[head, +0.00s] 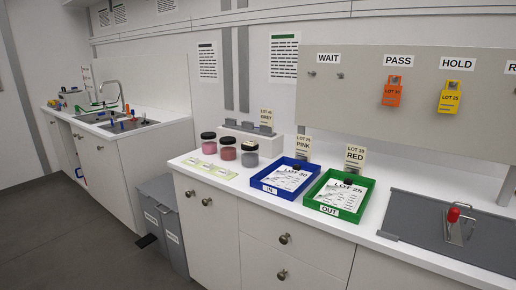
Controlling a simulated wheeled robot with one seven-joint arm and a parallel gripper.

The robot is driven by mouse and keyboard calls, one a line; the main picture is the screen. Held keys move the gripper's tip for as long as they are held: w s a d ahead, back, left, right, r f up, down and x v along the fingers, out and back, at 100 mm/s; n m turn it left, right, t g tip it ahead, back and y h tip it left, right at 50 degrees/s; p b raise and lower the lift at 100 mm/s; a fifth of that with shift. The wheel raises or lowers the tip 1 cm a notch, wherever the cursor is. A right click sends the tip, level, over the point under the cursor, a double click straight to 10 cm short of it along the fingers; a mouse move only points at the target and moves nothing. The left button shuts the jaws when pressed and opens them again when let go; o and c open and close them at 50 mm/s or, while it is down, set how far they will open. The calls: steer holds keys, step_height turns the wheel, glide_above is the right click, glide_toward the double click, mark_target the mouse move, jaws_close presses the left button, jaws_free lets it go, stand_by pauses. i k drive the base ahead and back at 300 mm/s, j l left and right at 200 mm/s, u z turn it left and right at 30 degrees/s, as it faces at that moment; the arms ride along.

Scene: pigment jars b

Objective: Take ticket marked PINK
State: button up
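The cream ticket marked PINK (303,148) stands upright on the white counter, behind the blue tray and left of the ticket marked RED. A small line above its word starts with LOT, but its number is too small to read surely. The ticket marked RED (355,157) reads LOT 30 and stands behind the green tray. Another cream ticket, seemingly marked GREY (266,120), stands farther back at the grey-white rack. My gripper is not in view.
The blue IN tray (263,185) and green OUT tray (313,205) hold papers. Several dark-lidded jars (228,153) stand left of them. A grey plate with a red-handled clamp (453,215) is at right. Orange and yellow tags (393,92) hang on the wall board. Grey bins (165,220) stand below.

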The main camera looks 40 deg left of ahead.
mark_target(303, 143)
steer(key=j+u, duration=0.1)
steer(key=u, duration=0.8)
